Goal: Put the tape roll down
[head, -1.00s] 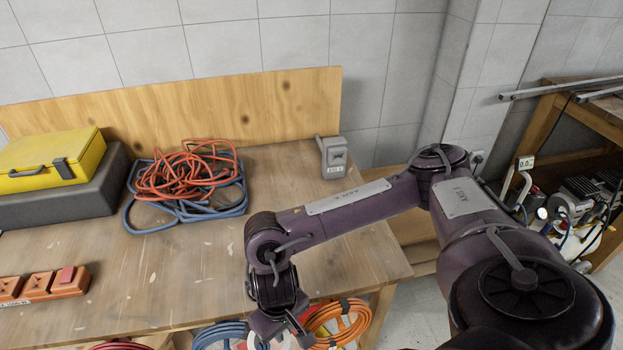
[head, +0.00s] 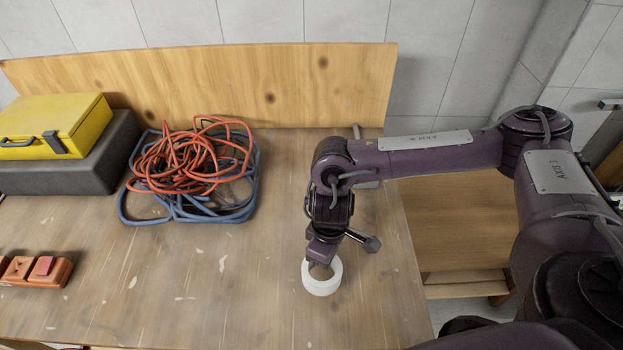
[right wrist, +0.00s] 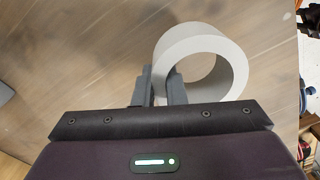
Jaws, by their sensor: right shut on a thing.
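The white tape roll (head: 322,280) is at the right part of the wooden workbench in the head view. My right gripper (head: 318,264) is shut on its wall. In the right wrist view the tape roll (right wrist: 228,50) shows as a pale ring, with the fingers of my right gripper (right wrist: 160,84) on either side of its left wall. The bench surface is behind the ring. I cannot tell whether the roll touches the bench or hangs just above it. My left gripper is not in view.
An orange-red cable (head: 190,160) lies on a coiled blue hose (head: 240,208) at the bench's middle back. A yellow case (head: 70,122) sits on a dark case (head: 108,178) at the left. Orange blocks (head: 38,272) are at front left. The bench (head: 190,285) is clear in the front middle.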

